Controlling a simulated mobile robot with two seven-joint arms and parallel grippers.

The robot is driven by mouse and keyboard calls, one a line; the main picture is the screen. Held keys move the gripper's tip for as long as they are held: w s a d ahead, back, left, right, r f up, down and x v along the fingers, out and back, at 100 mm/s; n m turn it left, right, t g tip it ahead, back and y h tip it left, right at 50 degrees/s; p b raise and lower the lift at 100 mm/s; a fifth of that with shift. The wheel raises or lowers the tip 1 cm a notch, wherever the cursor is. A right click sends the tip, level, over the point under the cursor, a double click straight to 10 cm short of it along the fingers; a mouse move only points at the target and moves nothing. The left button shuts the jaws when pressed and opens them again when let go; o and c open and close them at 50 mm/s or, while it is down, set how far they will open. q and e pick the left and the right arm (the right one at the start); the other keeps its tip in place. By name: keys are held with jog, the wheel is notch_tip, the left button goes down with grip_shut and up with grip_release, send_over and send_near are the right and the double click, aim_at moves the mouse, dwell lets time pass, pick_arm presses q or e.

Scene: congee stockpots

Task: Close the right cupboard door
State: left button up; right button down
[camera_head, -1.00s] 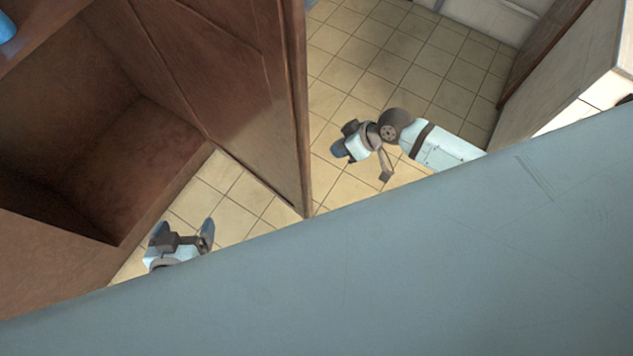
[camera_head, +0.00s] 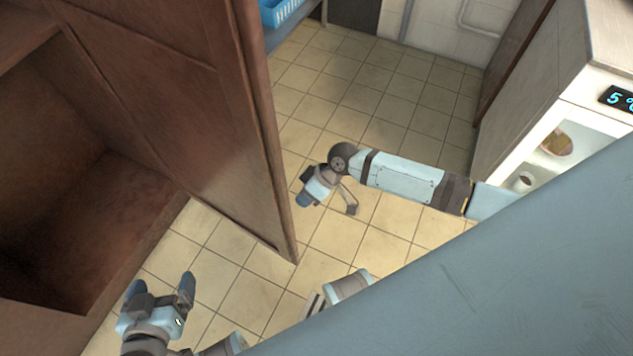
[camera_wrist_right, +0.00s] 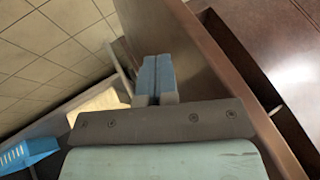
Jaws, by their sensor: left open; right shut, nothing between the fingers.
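The brown wooden cupboard door (camera_head: 190,110) stands wide open in the head view, its free edge (camera_head: 262,150) facing right. The open, empty-looking cupboard (camera_head: 60,190) is to its left. My right gripper (camera_head: 304,200) is shut and empty, to the right of the door's free edge, with a gap between them in the picture. In the right wrist view its closed blue fingers (camera_wrist_right: 156,78) point along a brown panel (camera_wrist_right: 180,45), which looks like the door; contact cannot be told. My left gripper (camera_head: 160,286) is open and empty, low in front of the cupboard opening.
A blue basket (camera_head: 283,10) sits on a shelf at the top. A large grey-blue surface covers the lower right.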

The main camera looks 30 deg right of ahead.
jog(key=shift+s+a+r, duration=0.1)
jog(key=shift+s+a, duration=0.3)
jog(key=shift+a, duration=0.25)
jog(key=shift+s+a+r, duration=0.1)
jog(key=shift+s+a, duration=0.3)
jog(key=shift+a, duration=0.2)
jog(key=shift+a, duration=0.1)
